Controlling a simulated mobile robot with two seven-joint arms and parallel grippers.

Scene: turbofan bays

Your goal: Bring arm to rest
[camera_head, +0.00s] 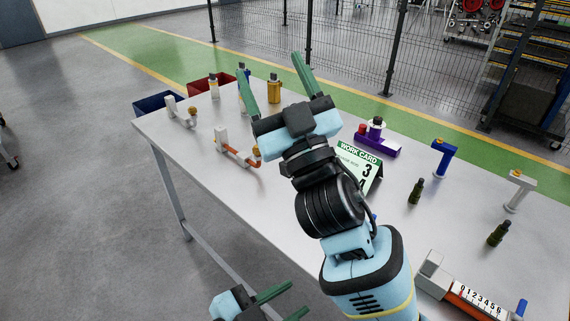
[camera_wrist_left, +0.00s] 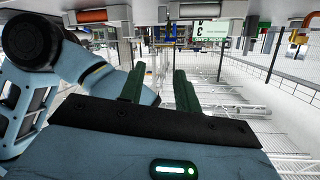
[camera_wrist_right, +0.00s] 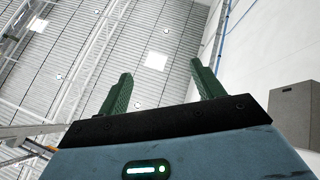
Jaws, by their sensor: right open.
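My right gripper (camera_head: 270,64) is raised over the middle of the workbench (camera_head: 300,222), its green fingers spread wide and pointing up and away. In the right wrist view the same fingers (camera_wrist_right: 160,80) are apart with nothing between them, against the ceiling. My left gripper (camera_head: 299,297) is low at the bottom edge of the head view, in front of the bench. In the left wrist view its fingers (camera_wrist_left: 158,78) stand apart, with a narrower gap and no object held. Most of my left arm is outside the head view.
The bench holds a work card (camera_head: 358,168), a purple fixture (camera_head: 377,146), a blue tool (camera_head: 440,157), dark green bottles (camera_head: 416,191), a yellow-brown bottle (camera_head: 274,88) and a numbered gauge (camera_head: 476,299). Red (camera_head: 200,85) and blue (camera_head: 158,102) bins stand at its far end. Mesh fencing (camera_head: 350,45) lies behind.

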